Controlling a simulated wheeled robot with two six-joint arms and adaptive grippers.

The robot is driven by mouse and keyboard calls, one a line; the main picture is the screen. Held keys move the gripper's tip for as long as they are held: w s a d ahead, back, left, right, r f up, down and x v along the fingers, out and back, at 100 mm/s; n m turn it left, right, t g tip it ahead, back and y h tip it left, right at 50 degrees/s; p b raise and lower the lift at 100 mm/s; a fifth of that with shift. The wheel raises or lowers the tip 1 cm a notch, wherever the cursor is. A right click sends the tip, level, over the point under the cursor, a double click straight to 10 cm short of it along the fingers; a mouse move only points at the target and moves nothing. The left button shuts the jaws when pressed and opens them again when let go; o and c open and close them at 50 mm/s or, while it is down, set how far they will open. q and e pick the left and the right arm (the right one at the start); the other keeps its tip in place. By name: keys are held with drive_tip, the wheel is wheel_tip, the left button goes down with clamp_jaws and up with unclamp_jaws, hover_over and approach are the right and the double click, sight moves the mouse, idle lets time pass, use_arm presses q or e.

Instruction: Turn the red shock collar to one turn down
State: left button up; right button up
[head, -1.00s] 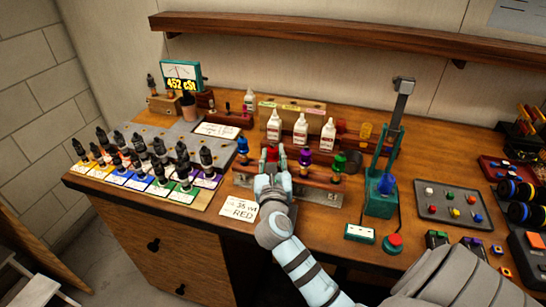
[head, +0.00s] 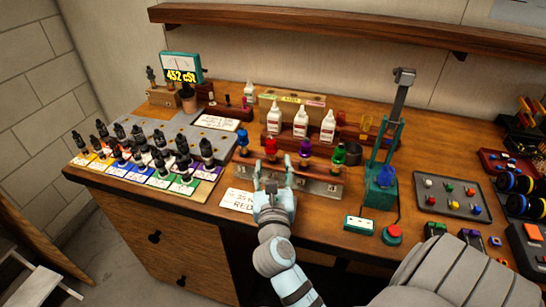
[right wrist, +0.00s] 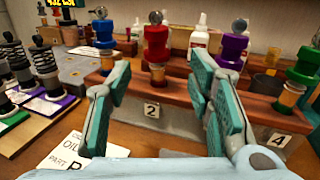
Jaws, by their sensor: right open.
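The red shock (head: 271,148) stands upright in the wooden rack (head: 318,184), between the blue shock (head: 243,143) and the purple shock (head: 305,150). In the right wrist view the red shock (right wrist: 156,45) has a red collar above an amber body, behind the label marked 2. My right gripper (head: 273,177) is open and empty in front of the rack; in the right wrist view its teal finger pads (right wrist: 162,90) stand either side of the red shock's line, apart from it. The green shock (head: 338,155) stands further right. My left gripper is not in view.
A card reading RED (head: 238,200) lies left of my gripper. Several black shocks (head: 150,155) stand on coloured cards at the left. White bottles (head: 301,122) stand behind the rack. A teal press (head: 382,180) and red button (head: 392,234) are to the right.

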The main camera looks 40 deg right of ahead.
sight(274, 153)
drive_tip(key=shift+d, duration=0.1)
drive_tip(key=s+d+n+t+y, duration=0.1)
drive_tip(key=s+d, duration=0.1)
drive_tip(key=s+d+n+t+y, duration=0.1)
drive_tip(key=s+d+n, duration=0.1)
drive_tip(key=s, duration=0.1)
drive_tip(key=shift+t+p, duration=0.3)
drive_tip(key=shift+p, duration=0.1)
drive_tip(key=w+n+y, duration=0.1)
drive_tip(key=w+y, duration=0.1)
drive_tip(key=w, duration=0.1)
drive_tip(key=w+n+y+p, duration=0.1)
drive_tip(key=w+y, duration=0.1)
drive_tip(key=w, duration=0.2)
drive_tip(key=w+n+y+p, duration=0.1)
drive_tip(key=w+y, duration=0.1)
drive_tip(key=w, duration=0.2)
drive_tip(key=shift+w+n+t+y, duration=0.2)
drive_tip(key=shift+n+t+y, duration=0.2)
drive_tip(key=shift+d, duration=0.1)
clamp_jaws()
